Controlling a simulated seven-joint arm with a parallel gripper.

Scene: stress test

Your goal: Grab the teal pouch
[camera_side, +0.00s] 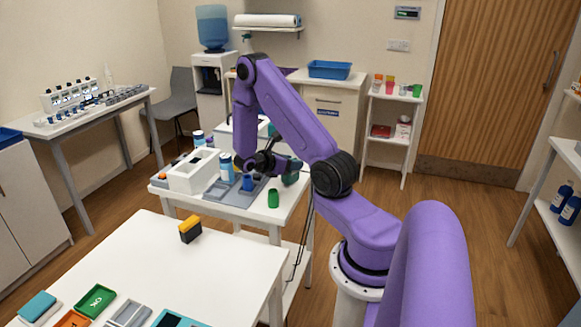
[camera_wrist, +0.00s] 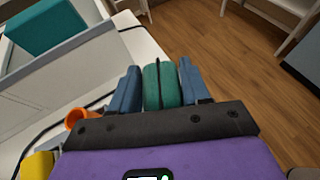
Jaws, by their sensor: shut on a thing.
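The teal pouch (camera_wrist: 161,88) is a rounded green-teal body with a dark band along its middle. In the wrist view it sits between the two blue-grey fingers of my gripper (camera_wrist: 158,74), which is shut on it. In the side view my gripper (camera_side: 284,164) is over the right part of the small white table, with a dark green shape, apparently the pouch (camera_side: 291,179), at its end. The pouch's underside is hidden, so I cannot tell whether it touches the table.
The small table holds a white box (camera_side: 194,171), bottles, a blue cup and a green object (camera_side: 273,198). A nearer white table (camera_side: 150,245) carries a yellow-and-black block (camera_side: 190,229). An orange cup (camera_wrist: 78,118) shows in the wrist view. Open wooden floor (camera_wrist: 215,50) lies beyond the table edge.

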